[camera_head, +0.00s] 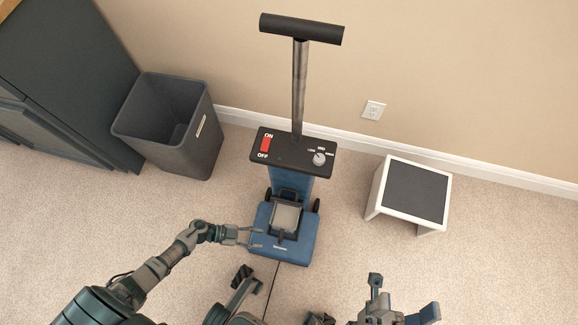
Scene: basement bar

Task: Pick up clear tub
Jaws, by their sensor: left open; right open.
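The clear tub (285,217) looks greyish and see-through. It sits on the blue base of an upright floor machine (297,249), with a dark handle piece over its top. My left gripper (259,238) is open and just left of the tub, over the left side of the blue base. Its two thin fingers point right towards the tub, and no grip on it shows. My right gripper (377,290) is open at the lower right, apart from the machine, and is partly cut off by the bottom edge.
The machine's black control panel (290,157) and pole (299,85) rise behind the tub. A dark bin (190,150) stands left, beside a dark cabinet (75,70). A white stool with a dark top (415,192) stands right.

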